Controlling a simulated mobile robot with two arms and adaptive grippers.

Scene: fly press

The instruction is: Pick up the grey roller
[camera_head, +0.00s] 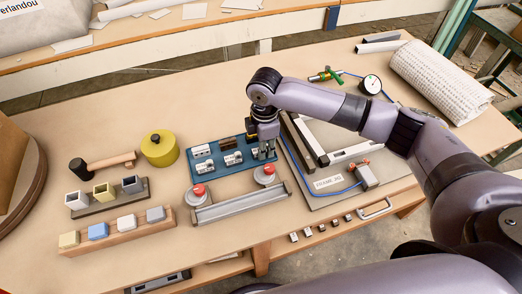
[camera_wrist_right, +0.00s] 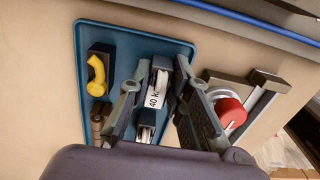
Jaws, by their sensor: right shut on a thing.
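The blue tray (camera_head: 205,182) lies mid-table and holds several small roller units. My right gripper (camera_head: 264,150) points down at the tray's right end and hides what is between its fingers in the head view. In the right wrist view, my right gripper (camera_wrist_right: 157,80) has its two fingers on either side of a grey roller (camera_wrist_right: 159,78) in a dark holder with a "40 K" label. It is shut on this roller, still at the tray; I cannot tell if it is lifted. Another light roller unit (camera_wrist_right: 146,125) shows below it. My left gripper is not in view.
Red knobs (camera_head: 199,191) on a grey frame stand in front of the tray. A yellow round tin (camera_head: 159,149), a mallet (camera_head: 105,163) and coloured blocks (camera_head: 98,231) are to the left. A framed board (camera_head: 316,190) with a blue hose lies to the right.

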